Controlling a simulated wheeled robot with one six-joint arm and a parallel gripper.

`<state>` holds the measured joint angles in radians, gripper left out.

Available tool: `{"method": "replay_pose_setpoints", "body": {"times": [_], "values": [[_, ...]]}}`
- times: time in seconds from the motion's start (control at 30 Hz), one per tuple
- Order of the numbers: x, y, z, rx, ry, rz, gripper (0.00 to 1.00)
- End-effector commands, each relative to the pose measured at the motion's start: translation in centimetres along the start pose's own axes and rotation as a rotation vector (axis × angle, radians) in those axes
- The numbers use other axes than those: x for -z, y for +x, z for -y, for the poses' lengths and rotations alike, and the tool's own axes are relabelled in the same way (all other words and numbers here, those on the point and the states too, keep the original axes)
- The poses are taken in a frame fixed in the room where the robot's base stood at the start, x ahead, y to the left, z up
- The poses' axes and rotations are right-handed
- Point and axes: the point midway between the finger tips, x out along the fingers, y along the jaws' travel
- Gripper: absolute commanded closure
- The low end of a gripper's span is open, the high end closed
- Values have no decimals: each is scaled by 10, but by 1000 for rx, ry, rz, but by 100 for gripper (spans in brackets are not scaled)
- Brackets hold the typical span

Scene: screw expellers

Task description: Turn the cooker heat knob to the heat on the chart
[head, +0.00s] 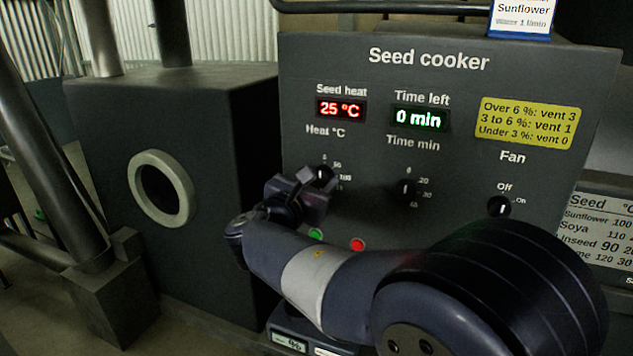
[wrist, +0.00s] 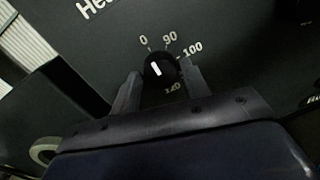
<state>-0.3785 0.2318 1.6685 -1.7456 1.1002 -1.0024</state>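The cooker's heat knob (wrist: 158,72) is round and black with a white mark, which points up towards the 0 on its dial. Labels 0, 90 and 100 show around it; another below is partly hidden. My gripper (wrist: 160,74) is open, one finger on each side of the knob; whether the right finger touches it I cannot tell. In the head view my gripper (head: 308,180) covers part of the knob and dial. The chart (head: 600,228) at the right lists Sunflower 100, Soya 110, Linseed 90. A card (head: 520,17) on top reads Sunflower.
The seed cooker panel (head: 450,160) shows 25 °C (head: 340,109) and 0 min (head: 418,119). The time knob (head: 405,189) and fan knob (head: 499,206) are to the right. Green (head: 316,234) and red (head: 357,244) buttons sit below. A dark box with a round port (head: 183,185) stands left.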

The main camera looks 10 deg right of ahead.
Motion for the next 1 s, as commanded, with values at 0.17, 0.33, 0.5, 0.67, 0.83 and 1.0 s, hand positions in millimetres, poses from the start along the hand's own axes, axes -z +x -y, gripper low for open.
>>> {"method": "replay_pose_setpoints", "body": {"times": [0.17,0.33,0.5,0.67,0.83,1.0], "values": [[0,0,0,0,0,0,71],[0,0,0,0,0,0,85],[0,0,0,0,6,0,86],[2,0,0,1,42,-3,86],[4,0,1,2,135,-8,86],[4,0,1,4,274,-16,86]]}}
